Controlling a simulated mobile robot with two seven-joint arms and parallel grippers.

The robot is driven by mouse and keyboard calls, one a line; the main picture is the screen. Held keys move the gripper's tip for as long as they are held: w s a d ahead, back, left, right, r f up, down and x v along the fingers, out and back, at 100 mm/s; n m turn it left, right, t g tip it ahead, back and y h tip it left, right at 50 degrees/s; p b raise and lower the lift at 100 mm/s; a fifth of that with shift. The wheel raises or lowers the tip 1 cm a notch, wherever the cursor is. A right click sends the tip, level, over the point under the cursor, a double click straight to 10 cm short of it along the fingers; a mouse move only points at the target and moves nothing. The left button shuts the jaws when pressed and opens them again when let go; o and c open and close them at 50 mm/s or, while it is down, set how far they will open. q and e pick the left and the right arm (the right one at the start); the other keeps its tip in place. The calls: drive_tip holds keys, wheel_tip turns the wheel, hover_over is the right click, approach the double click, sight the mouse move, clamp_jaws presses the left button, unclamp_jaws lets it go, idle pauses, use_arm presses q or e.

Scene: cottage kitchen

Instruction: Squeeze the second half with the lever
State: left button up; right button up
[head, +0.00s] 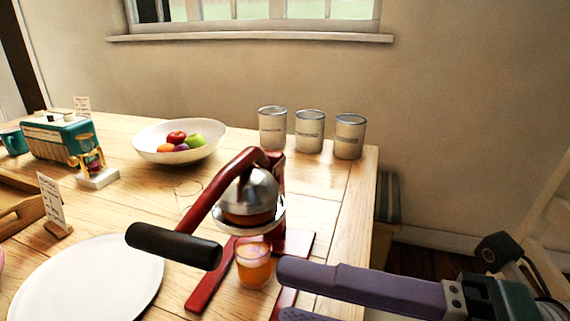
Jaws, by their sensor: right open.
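The red juice press (283,190) stands on the wooden table. Its lever (212,192) slopes down to the left and ends in a black handle (172,245). The metal press cup (250,190) is down over an orange half (248,218), whose edge shows above the pale strainer. A glass (254,268) with orange juice stands below on the red base. My right gripper (283,295) comes in from the lower right, open and empty, with purple fingers beside the glass and clear of the handle. Its lower finger is cut off by the frame edge. My left gripper is not in view.
A white plate (85,285) lies at the front left. A fruit bowl (150,155), several canisters (310,130) and a teal toaster-like box (58,138) stand farther back. A small card (50,203) stands at left. The table's right edge is near the press.

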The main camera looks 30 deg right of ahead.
drive_tip(key=v, duration=0.6)
drive_tip(key=shift+s+d, duration=0.15)
drive_tip(key=shift+s, duration=0.05)
idle(0.4)
drive_tip(key=shift+p, duration=0.45)
drive_tip(key=shift+c, duration=0.4)
